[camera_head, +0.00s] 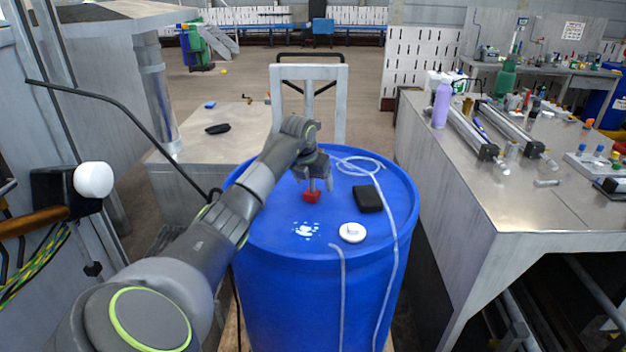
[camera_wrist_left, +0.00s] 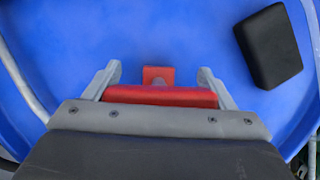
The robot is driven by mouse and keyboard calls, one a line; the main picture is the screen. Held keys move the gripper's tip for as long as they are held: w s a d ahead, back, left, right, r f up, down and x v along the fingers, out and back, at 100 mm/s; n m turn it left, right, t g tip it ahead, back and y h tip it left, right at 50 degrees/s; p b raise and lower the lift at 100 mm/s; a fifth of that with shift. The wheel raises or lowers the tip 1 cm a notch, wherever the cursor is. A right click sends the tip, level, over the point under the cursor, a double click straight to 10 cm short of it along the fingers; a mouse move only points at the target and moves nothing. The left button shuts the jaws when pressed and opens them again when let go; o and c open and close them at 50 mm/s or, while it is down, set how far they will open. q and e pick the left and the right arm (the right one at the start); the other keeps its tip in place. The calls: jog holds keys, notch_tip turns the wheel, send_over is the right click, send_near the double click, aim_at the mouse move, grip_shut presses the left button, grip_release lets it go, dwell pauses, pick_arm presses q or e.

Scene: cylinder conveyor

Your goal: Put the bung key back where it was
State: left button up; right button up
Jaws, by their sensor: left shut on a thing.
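My left gripper (camera_head: 315,177) is above the top of the blue drum (camera_head: 275,239) and is shut on the bung key. In the left wrist view the key's red bar (camera_wrist_left: 160,97) lies between the fingers. Its smaller red end (camera_wrist_left: 158,73) shows beyond the bar. In the head view the red end (camera_head: 311,197) hangs below the gripper on a grey shaft, close to the drum top; I cannot tell whether it touches. A round white cap (camera_head: 352,232) lies on the drum's near right part. My right gripper is not in view.
A black block (camera_head: 367,198) lies on the drum top, also in the left wrist view (camera_wrist_left: 268,46). A clear hose (camera_head: 393,240) runs over the drum. A metal bench (camera_head: 477,195) stands right, a lower table (camera_head: 185,140) behind left. A hand truck frame (camera_head: 341,100) stands behind.

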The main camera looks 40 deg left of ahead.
pick_arm(q)
jog(key=o, duration=1.4)
jog(key=shift+f, duration=0.1)
jog(key=shift+r, duration=0.25)
jog(key=shift+s+r, duration=0.1)
jog(key=shift+r, duration=0.15)
jog(key=b+v, duration=0.2)
jog(key=v, duration=0.9)
jog(key=shift+s+r+b, duration=0.15)
jog(key=shift+b, duration=0.2)
